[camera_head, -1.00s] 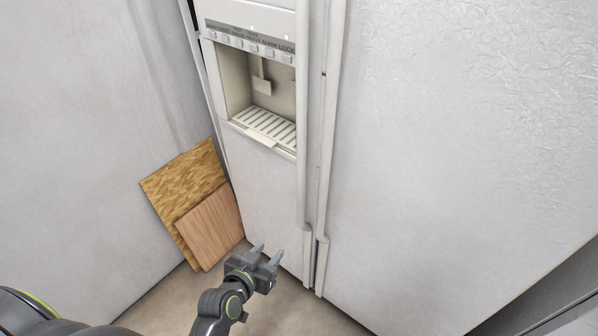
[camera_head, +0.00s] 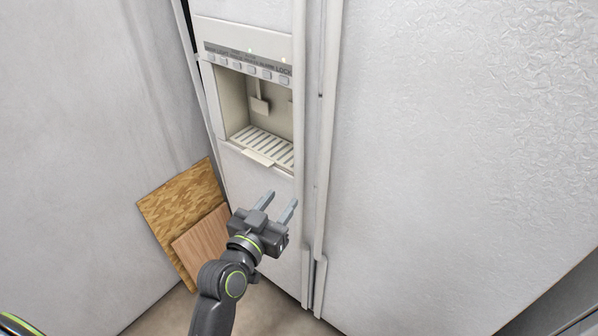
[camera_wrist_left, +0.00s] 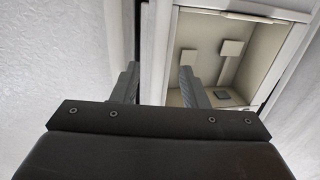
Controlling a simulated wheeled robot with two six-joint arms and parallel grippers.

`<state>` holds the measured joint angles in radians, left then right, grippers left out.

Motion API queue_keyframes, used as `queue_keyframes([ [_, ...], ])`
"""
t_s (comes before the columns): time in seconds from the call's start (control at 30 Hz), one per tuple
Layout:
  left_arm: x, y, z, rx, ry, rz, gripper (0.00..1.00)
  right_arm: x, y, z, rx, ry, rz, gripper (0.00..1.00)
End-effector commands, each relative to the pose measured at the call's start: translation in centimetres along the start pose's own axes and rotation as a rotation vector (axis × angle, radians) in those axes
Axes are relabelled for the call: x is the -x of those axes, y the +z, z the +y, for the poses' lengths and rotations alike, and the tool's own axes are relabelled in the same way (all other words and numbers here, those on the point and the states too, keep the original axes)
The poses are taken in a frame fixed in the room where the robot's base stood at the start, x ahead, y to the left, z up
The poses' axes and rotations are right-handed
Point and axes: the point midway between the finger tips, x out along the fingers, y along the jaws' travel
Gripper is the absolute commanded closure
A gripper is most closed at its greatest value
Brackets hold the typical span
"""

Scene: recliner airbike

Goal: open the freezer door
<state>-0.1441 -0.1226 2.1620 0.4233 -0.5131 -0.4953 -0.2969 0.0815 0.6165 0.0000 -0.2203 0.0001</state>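The freezer door (camera_head: 262,185) is the narrow left door of a white refrigerator, with a water and ice dispenser (camera_head: 258,110) set into it. Its long vertical handle (camera_head: 301,120) runs along its right edge, beside the fridge door's handle (camera_head: 326,120). The door looks shut. My left gripper (camera_head: 278,203) is open and empty, in front of the door below the dispenser and left of the handle in the head view. In the left wrist view, a vertical white handle bar (camera_wrist_left: 155,50) shows between the two fingers (camera_wrist_left: 158,85); I cannot tell its depth. My right gripper is not in view.
Two wooden boards, a patterned one (camera_head: 180,205) and a plainer one (camera_head: 203,240), lean at the left between the wall (camera_head: 85,130) and the freezer. The wide fridge door (camera_head: 450,150) fills the right side. A patch of floor (camera_head: 275,312) is clear.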

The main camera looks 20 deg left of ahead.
Motion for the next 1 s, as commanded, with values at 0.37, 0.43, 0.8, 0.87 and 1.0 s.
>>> queue_keyframes([
  [0.37, -7.2, -0.2, 0.0, -0.001, 0.001, 0.000, 0.60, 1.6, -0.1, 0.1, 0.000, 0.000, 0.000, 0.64],
  [0.43, -8.1, -0.1, 0.0, -0.002, 0.000, 0.000, 0.60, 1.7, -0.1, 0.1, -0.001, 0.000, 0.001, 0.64],
  [0.8, -10.0, 0.1, 0.0, 0.000, -0.001, -0.001, 0.60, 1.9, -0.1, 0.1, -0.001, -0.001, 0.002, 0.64],
  [0.87, -10.0, 0.1, 0.0, 0.000, -0.001, -0.001, 0.60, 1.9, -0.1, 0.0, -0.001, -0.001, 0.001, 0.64],
  [1.0, -10.0, 0.1, 0.0, 0.000, -0.001, -0.001, 0.61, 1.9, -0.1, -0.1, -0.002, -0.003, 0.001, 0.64],
])
